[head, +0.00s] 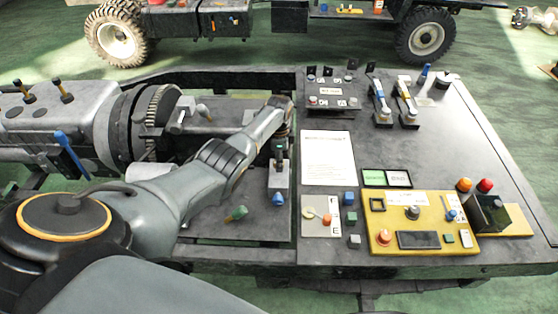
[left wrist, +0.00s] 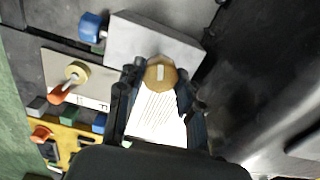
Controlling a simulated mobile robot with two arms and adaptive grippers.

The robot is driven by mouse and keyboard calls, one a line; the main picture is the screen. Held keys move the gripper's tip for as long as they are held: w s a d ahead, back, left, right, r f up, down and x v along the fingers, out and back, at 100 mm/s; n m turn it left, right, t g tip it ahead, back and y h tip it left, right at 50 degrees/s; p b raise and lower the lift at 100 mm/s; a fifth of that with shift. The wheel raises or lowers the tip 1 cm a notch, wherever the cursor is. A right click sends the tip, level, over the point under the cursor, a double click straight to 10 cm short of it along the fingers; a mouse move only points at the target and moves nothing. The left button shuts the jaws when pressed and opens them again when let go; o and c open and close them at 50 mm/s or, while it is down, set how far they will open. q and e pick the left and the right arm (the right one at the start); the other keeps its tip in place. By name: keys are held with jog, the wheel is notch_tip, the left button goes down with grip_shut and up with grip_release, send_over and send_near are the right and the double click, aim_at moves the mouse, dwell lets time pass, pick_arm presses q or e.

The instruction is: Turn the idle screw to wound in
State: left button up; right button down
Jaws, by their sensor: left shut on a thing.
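The idle screw, a round brass knob (left wrist: 161,73) with a pale slot mark across its face, sits against a grey block (left wrist: 150,38) in the left wrist view. My left gripper (left wrist: 158,80) has one dark finger on each side of the knob and is shut on it. The slot runs roughly up and down in that view. In the head view the gripper (head: 280,147) points down at the grey block (head: 279,177) and hides the knob. A blue knob (head: 277,199) sticks out of the block's near end. My right gripper is not in view.
Right of the block lie a white printed sheet (head: 328,160), a plate with an orange-tipped lever (head: 321,217) and a yellow control panel (head: 420,242). Blue-handled and white-handled levers (head: 406,100) stand behind.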

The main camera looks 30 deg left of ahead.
pick_arm(q)
jog(key=m, duration=0.4)
jog(key=shift+m+b, duration=0.3)
jog(key=shift+m, duration=1.8)
jog(key=o, duration=1.2)
jog(key=shift+c, duration=0.2)
notch_tip(320, 180, up, 12)
